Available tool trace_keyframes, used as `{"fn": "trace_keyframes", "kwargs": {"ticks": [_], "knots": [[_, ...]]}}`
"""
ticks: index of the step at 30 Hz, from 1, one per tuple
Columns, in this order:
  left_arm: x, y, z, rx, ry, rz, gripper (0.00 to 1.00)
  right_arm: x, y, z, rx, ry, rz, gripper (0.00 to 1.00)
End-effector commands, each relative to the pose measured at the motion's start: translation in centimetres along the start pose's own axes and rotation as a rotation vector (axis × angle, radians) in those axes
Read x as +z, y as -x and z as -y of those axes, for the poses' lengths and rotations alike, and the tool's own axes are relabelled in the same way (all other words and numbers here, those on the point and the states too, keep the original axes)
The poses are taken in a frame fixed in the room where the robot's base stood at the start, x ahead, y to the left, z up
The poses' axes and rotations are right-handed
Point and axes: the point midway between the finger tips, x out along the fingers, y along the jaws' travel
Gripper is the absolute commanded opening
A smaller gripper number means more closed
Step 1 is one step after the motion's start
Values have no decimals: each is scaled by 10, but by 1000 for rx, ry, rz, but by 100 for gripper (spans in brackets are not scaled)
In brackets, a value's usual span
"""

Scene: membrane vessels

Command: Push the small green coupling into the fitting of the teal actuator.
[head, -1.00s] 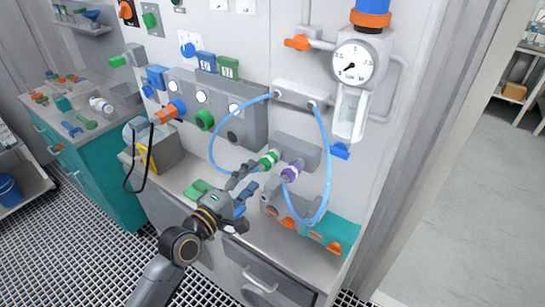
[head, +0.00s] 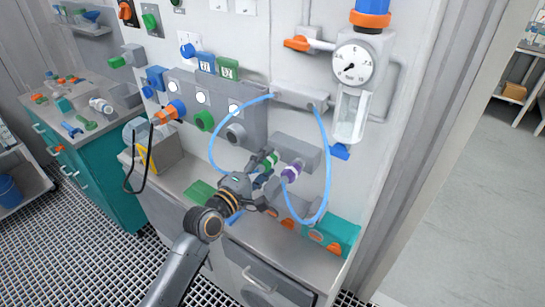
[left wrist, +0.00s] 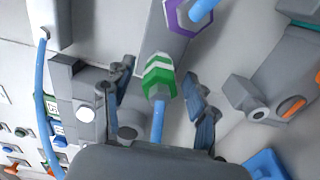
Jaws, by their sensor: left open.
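The small green coupling (head: 271,160) is on the end of a blue hose, in front of a grey wall block. In the left wrist view the green-and-white coupling (left wrist: 158,80) points away from me, between my open left fingers. My left gripper (head: 262,181) is open around it, with visible gaps on both sides. The teal actuator (head: 347,231) with orange parts sits on the bench at lower right. Its fitting is hard to make out in the head view. My right gripper is not in view.
A purple coupling (head: 291,171) on the hose's other end is close to the right of the green one. The blue hose (head: 326,150) loops around both. A pressure gauge (head: 352,64) hangs above. The bench front (head: 290,255) is clear.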

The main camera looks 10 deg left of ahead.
Motion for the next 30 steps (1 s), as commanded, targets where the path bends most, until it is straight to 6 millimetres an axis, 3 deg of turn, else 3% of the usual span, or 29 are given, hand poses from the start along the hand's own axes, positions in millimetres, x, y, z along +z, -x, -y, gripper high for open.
{"fn": "trace_keyframes", "kwargs": {"ticks": [30], "knots": [[0,0,-1,-1,0,0,58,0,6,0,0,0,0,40]]}}
